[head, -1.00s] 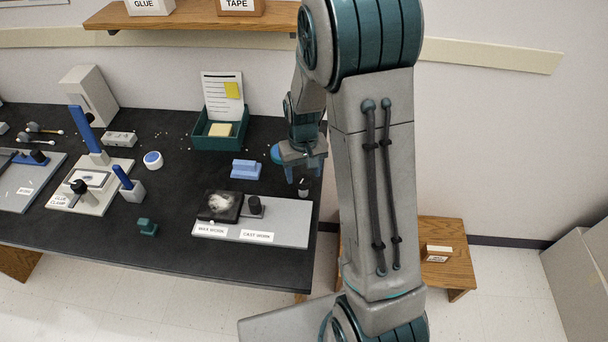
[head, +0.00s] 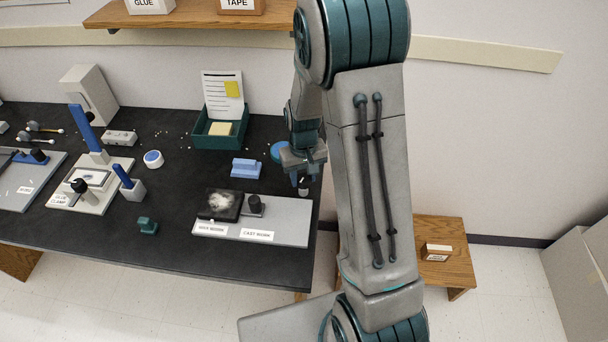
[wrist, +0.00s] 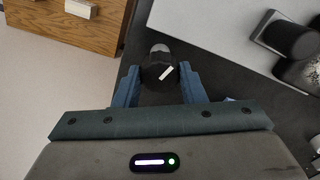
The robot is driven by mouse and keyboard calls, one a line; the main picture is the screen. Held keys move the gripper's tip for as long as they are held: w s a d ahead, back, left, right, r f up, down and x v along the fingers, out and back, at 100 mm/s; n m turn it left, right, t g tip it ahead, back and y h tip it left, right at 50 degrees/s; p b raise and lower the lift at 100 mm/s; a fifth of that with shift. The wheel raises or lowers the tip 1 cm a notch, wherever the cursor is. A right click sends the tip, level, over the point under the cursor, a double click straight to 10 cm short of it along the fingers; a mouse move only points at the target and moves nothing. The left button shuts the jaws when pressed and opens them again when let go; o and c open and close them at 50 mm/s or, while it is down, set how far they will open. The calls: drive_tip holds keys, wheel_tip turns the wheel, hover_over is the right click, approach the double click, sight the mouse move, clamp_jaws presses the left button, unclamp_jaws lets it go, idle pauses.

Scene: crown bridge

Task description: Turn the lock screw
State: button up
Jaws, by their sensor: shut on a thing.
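A short black knob with a white mark on its top, which I take for the lock screw (wrist: 157,66), stands near the table's right end. It also shows in the head view (head: 303,191), partly covered by my gripper (head: 303,168). In the wrist view my gripper (wrist: 160,76) has its two blue fingers on either side of the knob, shut on it. A pale grey rounded part shows just beyond the knob. The finger contact is small and dark.
A grey plate (head: 285,232) labelled for wax and cast work lies just in front, with a black post (head: 255,204) and a dark block (head: 219,204) on it. A blue block (head: 246,168) lies to the left. The black table's (head: 190,248) right edge is close.

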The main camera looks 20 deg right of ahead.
drive_tip(key=shift+n, duration=0.4)
drive_tip(key=n+b, duration=0.2)
drive_tip(key=n, duration=0.2)
drive_tip(key=shift+n, duration=0.3)
drive_tip(key=n, duration=0.5)
drive_tip(key=shift+n, duration=0.3)
drive_tip(key=n+p, duration=0.2)
drive_tip(key=n, duration=0.3)
drive_tip(key=shift+r, duration=0.15)
drive_tip(key=n+p, duration=0.2)
drive_tip(key=n, duration=0.1)
drive_tip(key=shift+n, duration=0.3)
drive_tip(key=shift+n+p, duration=0.55)
drive_tip(key=shift+n, duration=0.45)
